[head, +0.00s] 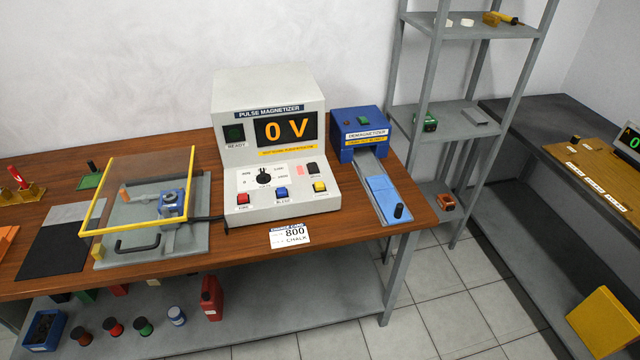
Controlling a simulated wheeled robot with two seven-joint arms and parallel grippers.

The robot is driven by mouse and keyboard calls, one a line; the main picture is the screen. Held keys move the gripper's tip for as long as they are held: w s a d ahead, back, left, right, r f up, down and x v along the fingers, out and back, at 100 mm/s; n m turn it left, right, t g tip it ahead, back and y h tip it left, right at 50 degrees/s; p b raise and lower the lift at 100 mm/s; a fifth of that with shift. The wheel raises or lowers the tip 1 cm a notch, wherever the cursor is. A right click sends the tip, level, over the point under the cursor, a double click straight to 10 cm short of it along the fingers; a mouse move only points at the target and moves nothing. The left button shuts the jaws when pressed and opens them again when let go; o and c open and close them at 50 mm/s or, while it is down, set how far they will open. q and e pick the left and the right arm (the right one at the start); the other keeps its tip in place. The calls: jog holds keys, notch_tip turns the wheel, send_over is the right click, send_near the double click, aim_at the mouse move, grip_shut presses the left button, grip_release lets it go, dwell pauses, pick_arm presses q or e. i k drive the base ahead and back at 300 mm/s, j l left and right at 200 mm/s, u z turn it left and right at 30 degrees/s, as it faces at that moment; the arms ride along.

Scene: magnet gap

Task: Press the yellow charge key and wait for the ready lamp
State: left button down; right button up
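The pulse magnetizer (268,150) is a pale grey box on the wooden bench, and its display (286,128) reads "0 V" in orange. The yellow key (320,187) is at the right end of its lower key row. A blue key (282,193) and a red key (243,198) are to its left. The ready lamp (233,133) is a dark green square at the upper left of the front, and it looks unlit. A black dial (263,177) sits above the keys. Neither of my grippers is in the head view.
A clear, yellow-edged guard (140,190) stands raised over a fixture left of the magnetizer.

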aim_at(319, 185)
jog(key=i+l+u, duration=0.15)
jog(key=l, duration=0.3)
jog(key=i+l+u, duration=0.1)
jog(key=l, duration=0.4)
jog(key=i+l+u, duration=0.15)
jog(key=l, duration=0.3)
jog(key=i+l+u, duration=0.15)
jog(key=l, duration=0.35)
